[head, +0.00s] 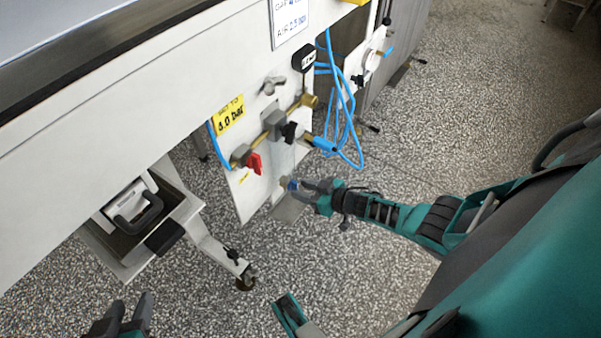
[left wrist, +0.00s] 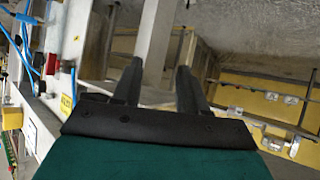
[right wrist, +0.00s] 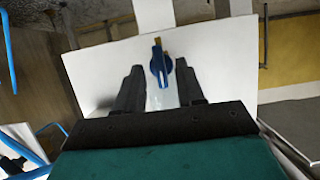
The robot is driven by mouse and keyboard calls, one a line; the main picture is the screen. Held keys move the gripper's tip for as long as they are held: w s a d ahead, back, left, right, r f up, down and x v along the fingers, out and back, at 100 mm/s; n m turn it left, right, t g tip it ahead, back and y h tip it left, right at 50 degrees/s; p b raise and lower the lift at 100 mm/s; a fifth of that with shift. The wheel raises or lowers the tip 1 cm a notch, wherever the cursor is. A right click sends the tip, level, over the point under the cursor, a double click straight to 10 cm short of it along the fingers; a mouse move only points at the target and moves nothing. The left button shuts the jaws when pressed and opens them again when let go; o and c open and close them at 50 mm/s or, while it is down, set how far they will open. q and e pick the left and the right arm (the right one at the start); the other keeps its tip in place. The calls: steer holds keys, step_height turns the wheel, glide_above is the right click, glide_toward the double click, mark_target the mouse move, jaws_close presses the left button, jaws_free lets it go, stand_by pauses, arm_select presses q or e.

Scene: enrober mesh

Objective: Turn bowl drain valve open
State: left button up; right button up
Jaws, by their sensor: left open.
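A small valve with a blue handle and brass-coloured ends (right wrist: 160,63) sits against a white panel in the right wrist view. It also shows low on the machine side in the head view (head: 292,184). No label marks it as the bowl drain valve. My right gripper (head: 308,191) is open, and its fingers point at the blue handle. In the right wrist view the handle lies between and just beyond the fingertips (right wrist: 158,72); I see no grip on it. My left gripper (head: 130,312) is open and empty at the lower left, also in the left wrist view (left wrist: 158,68).
Above the valve are a red lever (head: 255,163), a black lever (head: 289,132), and a yellow pressure label (head: 229,114). Blue hoses (head: 345,110) hang to the right. A castered leg (head: 225,255) stands at the left. The speckled floor (head: 330,260) is open.

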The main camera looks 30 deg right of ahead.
arm_select(q)
steer(key=r+p, duration=0.1)
steer(key=a+r+p, duration=0.1)
steer(key=p, duration=0.1)
steer(key=s+r+p, duration=0.1)
steer(key=shift+a+p, duration=0.3)
steer(key=shift+p, duration=0.1)
arm_select(e)
steer(key=v, duration=1.1)
arm_select(q)
steer(key=shift+w+d+r, duration=0.1)
arm_select(e)
steer(key=shift+r, duration=0.15)
